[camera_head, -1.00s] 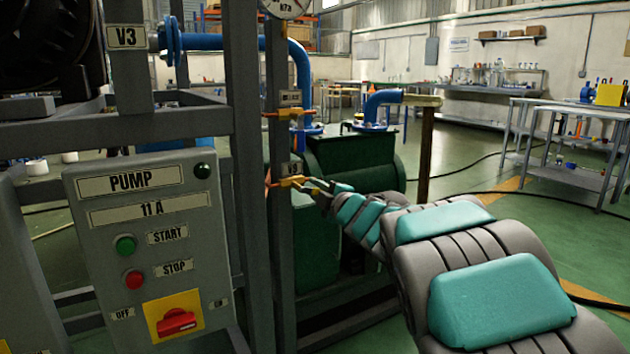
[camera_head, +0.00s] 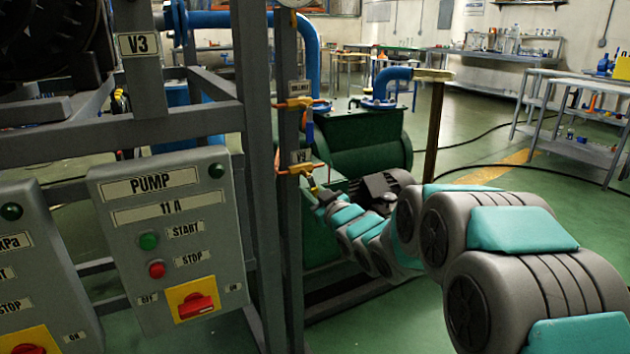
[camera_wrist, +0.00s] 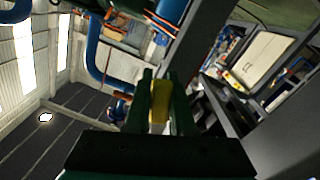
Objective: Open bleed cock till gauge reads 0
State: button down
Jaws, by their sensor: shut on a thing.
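Two small brass-orange cocks sit one above the other on a grey upright. The lower cock (camera_head: 301,169) is under a short label that looks like V5 or V9; the upper cock (camera_head: 297,104) has a label too small to read. Neither label can be read as bleed. My gripper (camera_head: 318,191) is at the lower cock, just below and right of its body. In the wrist view my gripper (camera_wrist: 160,103) is shut on a yellow handle (camera_wrist: 160,98). Only the bottom rim of the gauge (camera_head: 293,2) shows at the top edge, so its reading is hidden.
The PUMP control box (camera_head: 170,240) stands left of the upright, with green and red buttons and a red switch. A green tank (camera_head: 365,140) with a blue pipe stands behind the cocks. Open green floor (camera_head: 470,150) lies to the right.

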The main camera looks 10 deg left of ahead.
jog(key=shift+s+a+f+m+p, duration=0.15)
jog(key=shift+s+a+m+p, duration=0.15)
jog(key=shift+m, duration=0.65)
jog(key=shift+s+a+f+m+p, duration=0.15)
jog(key=shift+a+m+p, duration=0.25)
jog(key=shift+m, duration=0.55)
jog(key=c, duration=0.8)
grip_release()
jog(key=shift+o, duration=0.2)
jog(key=shift+r, duration=0.1)
jog(key=v, duration=0.8)
jog(key=shift+b, duration=0.35)
